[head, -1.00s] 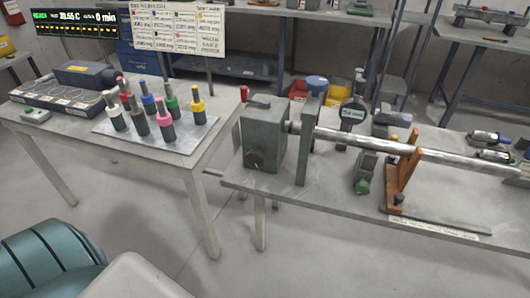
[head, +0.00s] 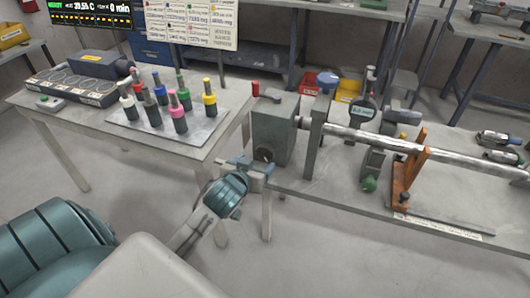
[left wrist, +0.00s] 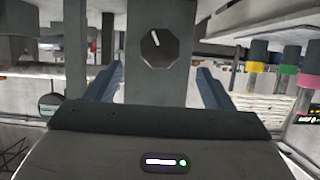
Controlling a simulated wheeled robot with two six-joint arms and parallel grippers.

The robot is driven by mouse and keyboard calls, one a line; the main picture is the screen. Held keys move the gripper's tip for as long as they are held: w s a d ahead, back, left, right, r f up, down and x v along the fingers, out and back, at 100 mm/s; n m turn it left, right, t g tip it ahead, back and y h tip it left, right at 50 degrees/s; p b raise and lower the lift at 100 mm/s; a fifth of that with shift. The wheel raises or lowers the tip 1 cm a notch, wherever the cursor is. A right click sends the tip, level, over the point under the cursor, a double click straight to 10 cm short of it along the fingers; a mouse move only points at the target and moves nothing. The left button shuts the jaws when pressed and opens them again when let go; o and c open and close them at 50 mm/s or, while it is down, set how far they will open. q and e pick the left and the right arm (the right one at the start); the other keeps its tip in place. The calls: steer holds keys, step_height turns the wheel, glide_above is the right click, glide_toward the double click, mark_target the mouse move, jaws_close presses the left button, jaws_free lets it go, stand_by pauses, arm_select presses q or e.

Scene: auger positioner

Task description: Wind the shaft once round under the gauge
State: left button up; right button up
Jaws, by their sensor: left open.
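The long metal shaft (head: 365,142) runs from the grey drive box (head: 275,127) toward the right, over an orange support (head: 408,170). The gauge (head: 361,115) stands upright behind the shaft, on a stand with a green knob (head: 369,184). My left gripper (head: 257,168) is open at the near face of the box, around or just in front of its dark knob (head: 263,154). In the left wrist view, the faceted black knob (left wrist: 157,47) with a white mark shows between and beyond the two fingers, apart from them. My right gripper is out of view.
A table at left holds several colour-capped bottles on a plate (head: 128,129) and a dark box (head: 93,65). A red knob (head: 255,88) shows by the drive box. A grey bar (head: 445,226) lies near the bench's front edge. Floor between tables is open.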

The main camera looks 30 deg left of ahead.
mark_target(264, 155)
arm_select(q)
steer(key=p+x, duration=0.1)
steer(key=x, duration=0.8)
steer(key=shift+w+f, duration=0.2)
steer(key=shift+w, duration=0.05)
steer(key=c, duration=1)
